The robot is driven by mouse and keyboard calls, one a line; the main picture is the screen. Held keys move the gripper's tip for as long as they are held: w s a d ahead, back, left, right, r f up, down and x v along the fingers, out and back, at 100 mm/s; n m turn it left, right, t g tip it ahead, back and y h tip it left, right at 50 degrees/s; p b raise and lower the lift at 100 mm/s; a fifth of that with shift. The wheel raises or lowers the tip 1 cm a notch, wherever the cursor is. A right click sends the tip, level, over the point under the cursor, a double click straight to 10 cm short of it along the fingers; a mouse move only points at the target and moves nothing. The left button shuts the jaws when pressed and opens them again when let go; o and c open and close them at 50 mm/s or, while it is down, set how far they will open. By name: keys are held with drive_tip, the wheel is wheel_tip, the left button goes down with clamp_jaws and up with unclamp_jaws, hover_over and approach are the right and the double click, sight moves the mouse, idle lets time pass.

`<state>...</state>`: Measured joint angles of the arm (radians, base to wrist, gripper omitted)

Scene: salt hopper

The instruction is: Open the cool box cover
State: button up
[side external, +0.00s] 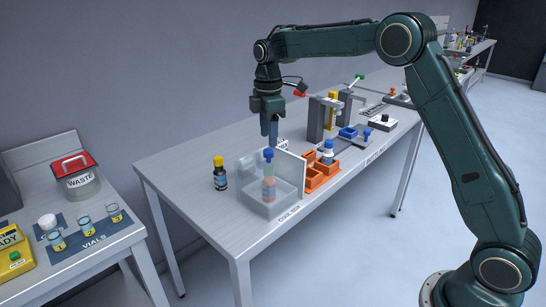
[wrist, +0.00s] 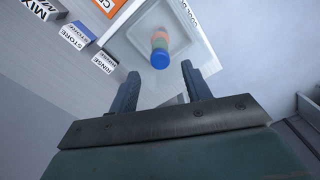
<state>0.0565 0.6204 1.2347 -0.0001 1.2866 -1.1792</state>
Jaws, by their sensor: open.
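The cool box (side external: 258,207) is a clear, see-through box at the front edge of the bench, above its printed label. It also shows in the wrist view (wrist: 188,22). A vial (side external: 268,172) with a blue cap and green and orange bands shows through its walls; it also shows in the wrist view (wrist: 160,50). A pale upright panel (side external: 291,164) stands at the box's right side; I cannot tell whether it is the cover. My gripper (side external: 270,140) is open, pointing down above the box. In the wrist view its fingers (wrist: 160,85) are apart with nothing between them.
A dark bottle with a yellow cap (side external: 220,174) stands left of the box. Orange holders (side external: 318,176) sit close on its right, with a grey frame (side external: 318,118) behind. The bench's left end is clear.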

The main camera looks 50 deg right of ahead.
sight(268, 150)
drive_tip(key=shift+f, duration=2.1)
drive_tip(key=shift+c, duration=0.5)
clamp_jaws()
